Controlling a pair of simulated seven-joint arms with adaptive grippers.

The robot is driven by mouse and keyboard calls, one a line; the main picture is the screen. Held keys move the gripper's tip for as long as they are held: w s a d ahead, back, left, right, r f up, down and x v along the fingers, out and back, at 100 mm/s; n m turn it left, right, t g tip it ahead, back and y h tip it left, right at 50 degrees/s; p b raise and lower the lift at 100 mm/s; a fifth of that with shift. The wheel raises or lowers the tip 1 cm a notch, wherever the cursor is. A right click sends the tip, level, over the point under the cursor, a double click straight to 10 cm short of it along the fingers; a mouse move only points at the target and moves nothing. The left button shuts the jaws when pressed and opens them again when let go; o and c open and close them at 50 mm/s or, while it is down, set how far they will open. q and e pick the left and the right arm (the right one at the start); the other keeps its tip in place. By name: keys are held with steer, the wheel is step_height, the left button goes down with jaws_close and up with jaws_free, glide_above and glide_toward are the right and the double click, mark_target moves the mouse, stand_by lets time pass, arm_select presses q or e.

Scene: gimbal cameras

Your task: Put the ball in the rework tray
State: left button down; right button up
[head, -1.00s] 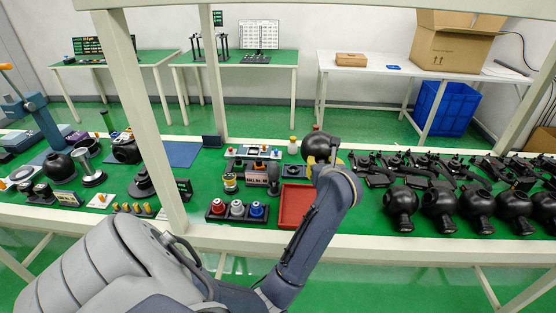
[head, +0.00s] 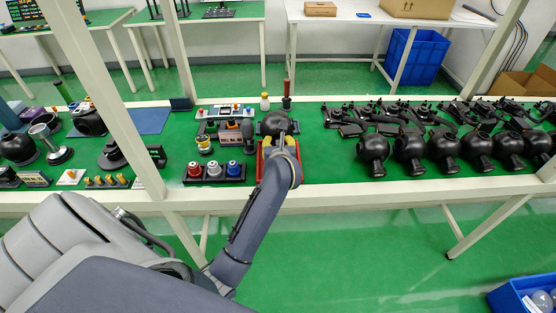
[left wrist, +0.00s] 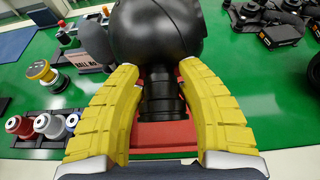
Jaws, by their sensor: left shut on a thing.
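A black ball with a short ribbed neck (left wrist: 160,40) is between the yellow fingers of my left gripper (left wrist: 162,95), which is shut on it at the neck. In the head view the ball (head: 274,122) shows just beyond the gripper (head: 279,145). The red rework tray (head: 261,162) lies under the gripper and is mostly covered by it. In the left wrist view the tray's red surface (left wrist: 160,135) shows below the neck. I cannot tell whether the ball touches the tray. My right gripper is not in view.
A black holder (head: 214,181) with red, white and blue knobs stands just left of the tray. Several similar black balls (head: 410,146) stand to the right, with black parts behind them. A white frame post (head: 115,105) rises at the left.

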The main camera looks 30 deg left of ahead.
arm_select(q)
steer(key=shift+f, duration=4.05)
steer(key=c, duration=0.8)
jaws_free()
steer(key=shift+f, duration=0.15)
steer(key=shift+o, duration=0.2)
steer(key=shift+s+d+r, duration=0.1)
steer(key=shift+s+r, duration=0.05)
steer(key=shift+r, duration=0.05)
steer(key=v, duration=1.1)
steer(key=shift+s+d, duration=0.2)
steer(key=shift+s, duration=0.1)
steer(key=shift+r, duration=0.1)
